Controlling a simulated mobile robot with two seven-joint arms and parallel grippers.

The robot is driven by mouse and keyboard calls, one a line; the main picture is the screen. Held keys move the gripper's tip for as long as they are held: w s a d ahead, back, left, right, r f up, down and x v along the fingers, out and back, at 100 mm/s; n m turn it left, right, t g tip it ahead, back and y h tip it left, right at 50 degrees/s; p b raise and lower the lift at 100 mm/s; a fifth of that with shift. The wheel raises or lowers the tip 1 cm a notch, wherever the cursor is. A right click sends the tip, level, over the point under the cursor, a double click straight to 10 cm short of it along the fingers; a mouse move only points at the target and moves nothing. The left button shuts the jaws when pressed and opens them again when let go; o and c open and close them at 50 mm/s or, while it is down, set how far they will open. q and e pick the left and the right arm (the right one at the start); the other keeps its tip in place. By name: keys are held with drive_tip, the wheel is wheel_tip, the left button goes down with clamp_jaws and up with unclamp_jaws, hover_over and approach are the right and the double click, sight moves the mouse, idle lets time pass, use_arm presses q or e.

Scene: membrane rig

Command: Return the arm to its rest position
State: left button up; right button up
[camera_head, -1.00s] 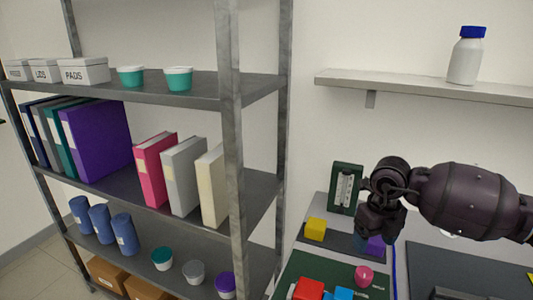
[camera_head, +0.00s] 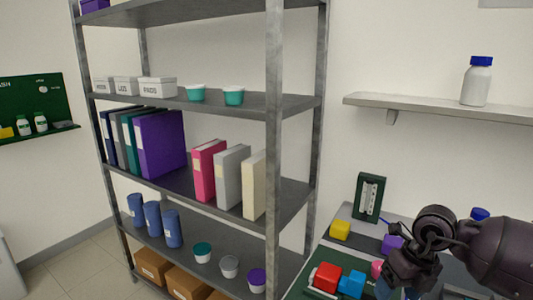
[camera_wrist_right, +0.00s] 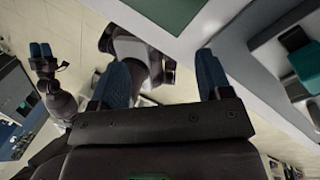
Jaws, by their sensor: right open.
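My right arm comes in at the lower right of the head view. Its dark gripper (camera_head: 397,290) points down over the near part of the bench, with its blue fingertips partly cut off by the bottom edge. In the right wrist view, the two blue fingers of this gripper (camera_wrist_right: 162,80) stand wide apart with nothing between them. My left gripper (camera_wrist_right: 41,50) shows small at the left of the wrist view, its two blue fingers side by side; its opening is unclear. The left arm is not in the head view.
A green mat (camera_head: 305,285) holds a red block (camera_head: 327,276) and a blue block (camera_head: 351,284). A yellow block (camera_head: 340,229) and a purple block (camera_head: 391,243) lie behind. A metal rack (camera_head: 274,150) stands left of the bench. A wall shelf (camera_head: 440,107) carries a white bottle (camera_head: 477,83).

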drive_tip(key=s+a+r+m+t+y, duration=0.2)
drive_tip(key=a+y, duration=0.5)
drive_tip(key=a, duration=0.2)
drive_tip(key=s+a+r+m+t+y, duration=0.1)
drive_tip(key=s+a+r+y, duration=0.15)
drive_tip(key=a+y, duration=0.55)
drive_tip(key=w+d+r+m+t+h, duration=0.2)
drive_tip(key=d+r+m+t+h, duration=0.25)
drive_tip(key=m+t, duration=1)
drive_tip(key=s+d+f+m+g+h, duration=0.1)
drive_tip(key=s+d+f+m+h, duration=0.2)
drive_tip(key=d+f+m+h, duration=0.95)
drive_tip(key=s+f+m+g+h, duration=0.1)
drive_tip(key=s+f+m+g, duration=0.4)
drive_tip(key=s, duration=0.5)
drive_tip(key=s+f+m+g, duration=0.3)
drive_tip(key=s+f+g, duration=0.2)
drive_tip(key=s+g, duration=0.4)
use_arm(q)
drive_tip(key=shift+w, duration=0.4)
use_arm(e)
drive_tip(key=w+f+n+t, duration=0.1)
drive_tip(key=w+f+t, duration=0.5)
drive_tip(key=f+t, duration=0.3)
drive_tip(key=shift+w+d+f, duration=0.15)
drive_tip(key=shift+w+f, duration=0.15)
drive_tip(key=shift+f, duration=0.15)
